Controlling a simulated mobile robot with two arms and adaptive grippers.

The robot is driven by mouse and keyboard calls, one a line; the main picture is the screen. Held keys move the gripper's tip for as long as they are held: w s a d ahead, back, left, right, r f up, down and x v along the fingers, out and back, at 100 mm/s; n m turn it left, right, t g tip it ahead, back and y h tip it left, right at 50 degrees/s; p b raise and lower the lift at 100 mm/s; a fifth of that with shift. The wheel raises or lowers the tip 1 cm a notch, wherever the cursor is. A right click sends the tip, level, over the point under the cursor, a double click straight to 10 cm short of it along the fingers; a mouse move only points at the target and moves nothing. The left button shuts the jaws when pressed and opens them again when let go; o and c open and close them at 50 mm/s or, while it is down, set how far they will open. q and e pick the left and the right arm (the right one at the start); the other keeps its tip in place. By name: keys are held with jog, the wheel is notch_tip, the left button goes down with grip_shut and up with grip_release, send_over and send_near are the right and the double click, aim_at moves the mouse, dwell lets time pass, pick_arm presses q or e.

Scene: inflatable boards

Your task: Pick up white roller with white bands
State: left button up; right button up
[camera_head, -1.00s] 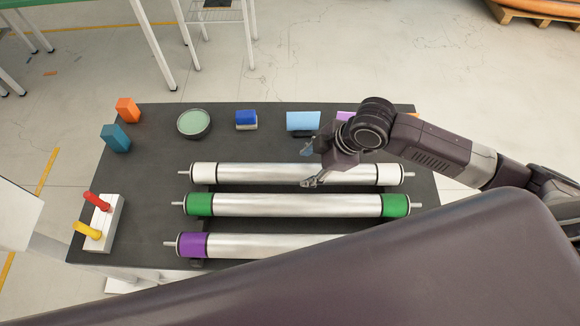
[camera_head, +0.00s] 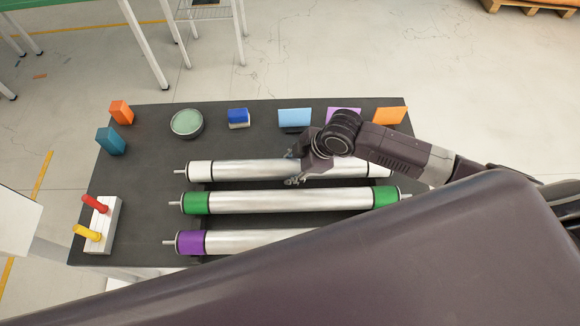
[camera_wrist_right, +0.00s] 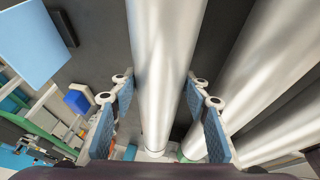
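The roller with white bands (camera_head: 235,170) is a silver cylinder with white ends, lying at the back of three rollers on the dark table. My right gripper (camera_head: 294,168) is over its middle, with one finger on each side. In the right wrist view the silver roller (camera_wrist_right: 165,60) runs between the two blue-padded fingers (camera_wrist_right: 165,115), which are spread apart. A gap shows beside the roller near the fingers. I cannot tell whether either pad touches it. My wrist hides part of the roller's right half. My left gripper is not in view.
A green-banded roller (camera_head: 260,201) lies close in front, then a purple-banded roller (camera_head: 255,241). Behind stand a round green dish (camera_head: 187,123), a blue-and-white block (camera_head: 238,118) and several coloured cards, including a light blue one (camera_head: 295,117). Orange and teal blocks stand at left.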

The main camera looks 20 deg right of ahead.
grip_shut()
jog(key=shift+w+r, duration=0.15)
jog(key=shift+w, duration=0.05)
jog(key=shift+r, duration=0.1)
